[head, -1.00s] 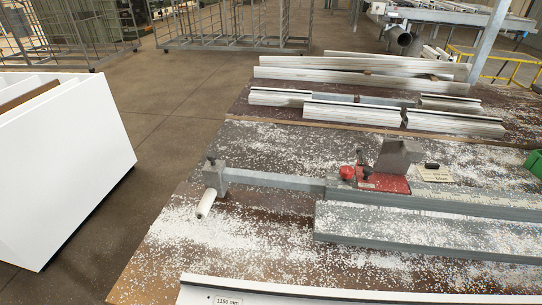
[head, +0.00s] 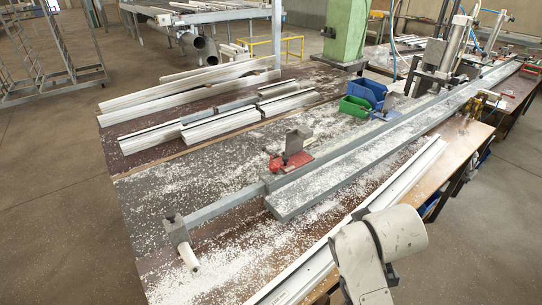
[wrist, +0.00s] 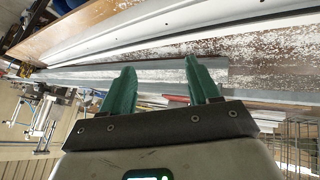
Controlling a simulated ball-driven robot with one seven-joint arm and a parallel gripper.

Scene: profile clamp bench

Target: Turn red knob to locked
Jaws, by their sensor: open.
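The red knob (head: 275,163) sits at the left end of a small red clamp base (head: 299,160) with a grey upright block (head: 297,140). They stand on the grey profile rail by the middle of the bench. Which way the knob is turned is too small to tell. In the wrist view, my gripper (wrist: 159,64) is open, with two green fingers apart and nothing held between them. A small red patch shows beyond the fingers, too unclear to name. In the head view only a light arm link of mine shows at the lower right; my fingers are out of sight.
White profiles (head: 190,90) lie at the back left of the bench. A blue bin (head: 369,91) and a green bin (head: 355,106) stand right of the clamp. A grey bar ends in a white handle (head: 188,256) at the front. White chips litter the bench.

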